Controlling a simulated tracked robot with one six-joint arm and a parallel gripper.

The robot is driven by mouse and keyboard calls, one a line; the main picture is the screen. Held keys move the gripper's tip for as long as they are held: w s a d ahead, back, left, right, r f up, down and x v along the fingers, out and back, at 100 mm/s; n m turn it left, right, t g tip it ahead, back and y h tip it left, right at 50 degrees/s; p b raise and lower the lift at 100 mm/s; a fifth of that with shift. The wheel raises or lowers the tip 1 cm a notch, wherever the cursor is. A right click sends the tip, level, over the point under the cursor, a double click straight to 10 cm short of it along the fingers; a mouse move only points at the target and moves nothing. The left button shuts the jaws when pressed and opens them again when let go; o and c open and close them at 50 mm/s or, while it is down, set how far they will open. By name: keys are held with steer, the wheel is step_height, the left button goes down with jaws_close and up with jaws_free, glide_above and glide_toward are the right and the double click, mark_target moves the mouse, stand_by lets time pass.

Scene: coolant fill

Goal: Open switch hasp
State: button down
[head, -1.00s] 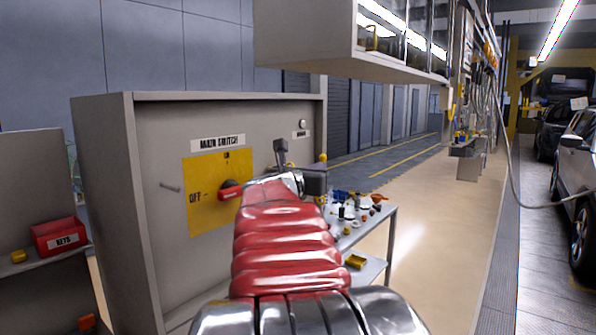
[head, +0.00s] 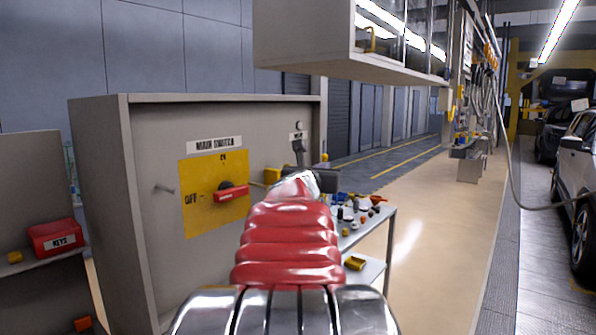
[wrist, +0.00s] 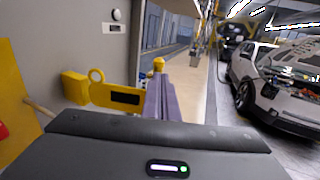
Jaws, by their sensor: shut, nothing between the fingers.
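The yellow hasp plate (wrist: 122,98), with a ring and a dark slot, stands out from a yellow block (wrist: 75,88) on the grey panel. The block also shows in the head view (head: 272,175), right of the main switch. The switch's red handle (head: 232,194) sits on a yellow plate (head: 205,212) marked OFF. My gripper (wrist: 160,92) is shut and empty, its fingers at the right end of the hasp plate; I cannot tell whether they touch. A yellow knob (wrist: 159,64) shows just beyond the fingertips.
A grey cabinet (head: 105,180) carries the switch panel, with a metal peg (head: 164,189) at left. A red KEYS box (head: 55,238) sits on a shelf at left. A cart (head: 385,232) with small parts stands behind my arm. Open floor lies to the right.

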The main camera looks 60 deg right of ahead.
steer(key=d, duration=0.6)
steer(key=shift+s+d, duration=0.1)
stand_by(0.6)
steer(key=s+a, duration=0.7)
steer(key=a, duration=0.5)
steer(key=shift+s, duration=0.3)
steer(key=shift+w+f, duration=0.1)
stand_by(0.4)
